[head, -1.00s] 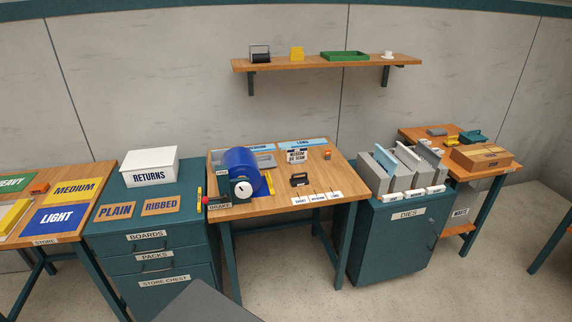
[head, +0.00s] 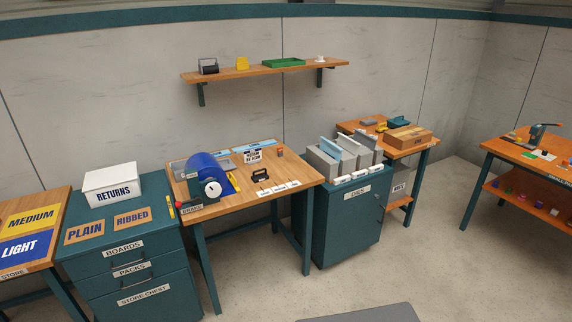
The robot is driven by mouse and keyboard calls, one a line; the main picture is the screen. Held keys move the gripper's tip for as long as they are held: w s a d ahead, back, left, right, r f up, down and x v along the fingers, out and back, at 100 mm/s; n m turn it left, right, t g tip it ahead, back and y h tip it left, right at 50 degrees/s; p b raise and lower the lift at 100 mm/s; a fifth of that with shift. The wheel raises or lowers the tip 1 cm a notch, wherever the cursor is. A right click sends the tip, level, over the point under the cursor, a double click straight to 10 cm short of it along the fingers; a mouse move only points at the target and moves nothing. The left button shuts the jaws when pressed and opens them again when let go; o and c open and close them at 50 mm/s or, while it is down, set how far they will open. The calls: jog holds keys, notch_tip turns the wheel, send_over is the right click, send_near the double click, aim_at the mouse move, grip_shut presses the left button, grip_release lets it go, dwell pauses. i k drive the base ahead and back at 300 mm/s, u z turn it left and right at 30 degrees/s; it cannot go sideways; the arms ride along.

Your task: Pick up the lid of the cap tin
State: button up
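I cannot pick out a cap tin or its lid for certain in the head view. A small brownish-grey object (head: 280,152) stands near the back right of the middle workbench (head: 305,177), too small to identify. My gripper is not in view.
A blue drum machine (head: 207,174) stands on the workbench. A returns box (head: 112,186) sits on the store chest at left. Grey dies stand on a dies cabinet (head: 340,228). A wall shelf (head: 225,76) holds small items. Another table (head: 520,151) is at right. Floor at front right is clear.

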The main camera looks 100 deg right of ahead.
aim_at(227, 164)
jog(key=z, duration=2.9)
jog(key=i, duration=1.1)
jog(key=u, duration=3.95)
